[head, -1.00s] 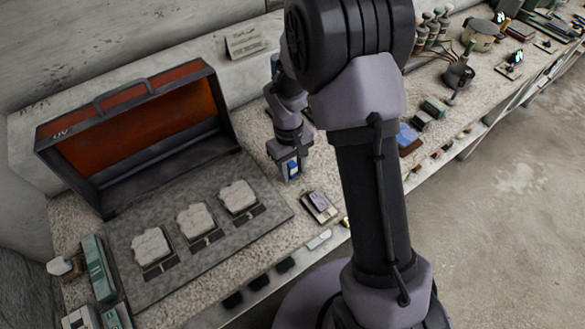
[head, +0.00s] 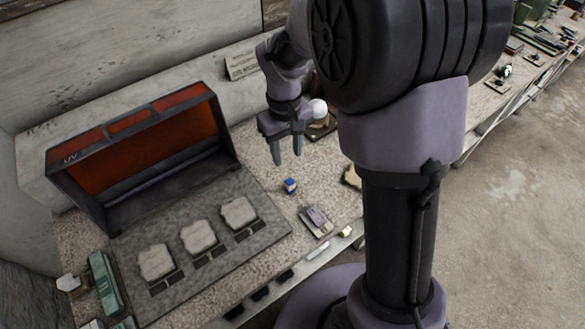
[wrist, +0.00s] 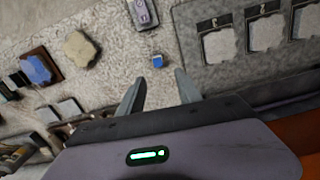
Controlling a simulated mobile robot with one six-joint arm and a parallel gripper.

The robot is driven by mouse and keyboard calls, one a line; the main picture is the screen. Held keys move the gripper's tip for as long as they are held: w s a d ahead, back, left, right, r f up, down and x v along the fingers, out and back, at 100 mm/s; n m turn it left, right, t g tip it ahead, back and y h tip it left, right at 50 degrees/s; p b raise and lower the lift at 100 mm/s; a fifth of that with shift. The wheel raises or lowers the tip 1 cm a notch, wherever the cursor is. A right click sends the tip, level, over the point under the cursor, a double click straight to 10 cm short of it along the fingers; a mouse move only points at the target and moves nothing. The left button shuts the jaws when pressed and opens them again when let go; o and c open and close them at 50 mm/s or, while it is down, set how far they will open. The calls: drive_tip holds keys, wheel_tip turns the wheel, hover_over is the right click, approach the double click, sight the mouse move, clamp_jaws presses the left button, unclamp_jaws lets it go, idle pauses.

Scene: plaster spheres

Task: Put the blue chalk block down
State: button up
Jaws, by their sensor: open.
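The blue chalk block (head: 290,186) is a small block with a blue face and some white. It stands on the speckled bench top, right of the grey slab. It also shows in the wrist view (wrist: 157,61), beyond my fingertips and apart from them. My gripper (head: 287,160) is open and empty, raised above the bench behind the block. In the wrist view my gripper's two fingers (wrist: 158,86) are spread with nothing between them.
A grey slab (head: 185,285) with several pale plaster pieces lies left of the block. An open dark case with an orange inside (head: 150,155) stands behind it. A small device (head: 316,220) lies in front of the block. A white sphere (head: 318,109) shows beside my wrist.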

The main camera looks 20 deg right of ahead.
drive_tip(key=s+a+r+m+t+y, duration=0.2)
drive_tip(key=s+r+m+t, duration=0.4)
drive_tip(key=s+r, duration=0.9)
drive_tip(key=s+a+m, duration=0.1)
drive_tip(key=s, duration=0.3)
drive_tip(key=shift+r, duration=0.15)
drive_tip(key=shift+a, duration=0.1)
